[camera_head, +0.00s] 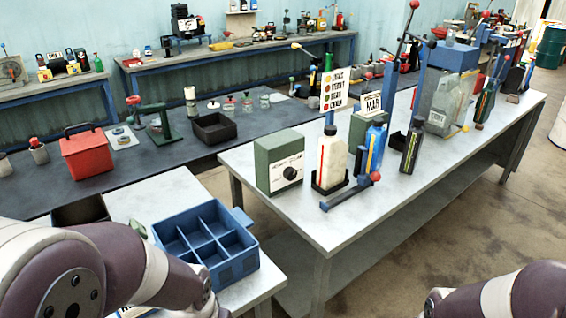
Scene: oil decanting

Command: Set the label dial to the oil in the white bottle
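A green box with a black dial (290,173) on its front stands at the near left of the grey metal table. Small lettering above the dial is too small to read. The white bottle (331,160) stands upright in a dark tray just right of the box. A card with coloured dots and words (338,88) rises behind the bottle. My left arm comes in at the lower left and my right arm at the lower right. Neither gripper shows.
A blue bottle (375,147), a dark bottle (411,148) and a grey can (443,105) stand further right. A blue divided crate (207,246) sits on the nearer table. The table's front corner is clear.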

